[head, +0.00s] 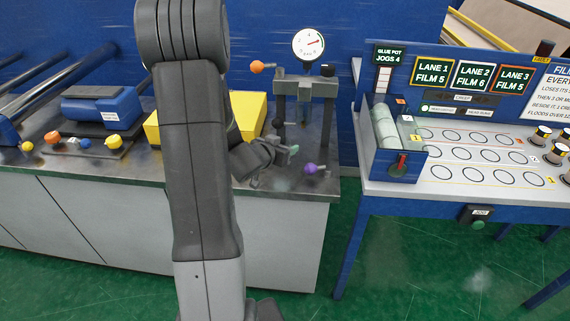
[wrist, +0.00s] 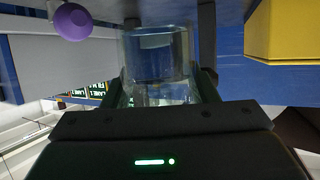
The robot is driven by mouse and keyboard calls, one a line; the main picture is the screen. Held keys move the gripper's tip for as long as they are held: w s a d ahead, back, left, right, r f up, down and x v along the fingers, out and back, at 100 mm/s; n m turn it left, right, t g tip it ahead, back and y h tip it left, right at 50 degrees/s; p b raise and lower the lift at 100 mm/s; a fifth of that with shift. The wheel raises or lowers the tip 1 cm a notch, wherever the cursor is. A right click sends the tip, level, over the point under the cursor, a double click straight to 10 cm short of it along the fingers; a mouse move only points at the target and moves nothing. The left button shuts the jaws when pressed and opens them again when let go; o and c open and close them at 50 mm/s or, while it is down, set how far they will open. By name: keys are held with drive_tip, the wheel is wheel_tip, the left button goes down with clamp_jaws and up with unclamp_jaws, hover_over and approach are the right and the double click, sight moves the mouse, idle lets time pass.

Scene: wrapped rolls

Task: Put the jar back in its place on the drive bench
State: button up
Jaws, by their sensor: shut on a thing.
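The clear glass jar (wrist: 157,55) is between my gripper's fingers in the wrist view. My gripper (wrist: 160,88) is shut on it. In the head view my gripper (head: 277,152) is low over the right end of the grey-topped bench (head: 290,215), in front of the gauge stand. Only a small pale part of the jar (head: 293,149) shows there. I cannot tell whether the jar touches the bench top. A place for the jar cannot be made out.
A purple knob (head: 310,168) is just right of my gripper; it also shows in the wrist view (wrist: 72,21). The gauge stand (head: 304,88) rises behind. A yellow box (head: 250,112) is to the left. A blue lane table (head: 460,185) stands right, across a gap.

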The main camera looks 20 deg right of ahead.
drive_tip(key=shift+f, duration=2.85)
drive_tip(key=shift+f+b, duration=0.15)
drive_tip(key=shift+b, duration=0.25)
drive_tip(key=o, duration=1.1)
drive_tip(key=shift+a+r, duration=0.1)
drive_tip(key=shift+r, duration=0.15)
drive_tip(key=v, duration=1.1)
drive_tip(key=shift+s+a, duration=0.3)
drive_tip(key=shift+s, duration=0.05)
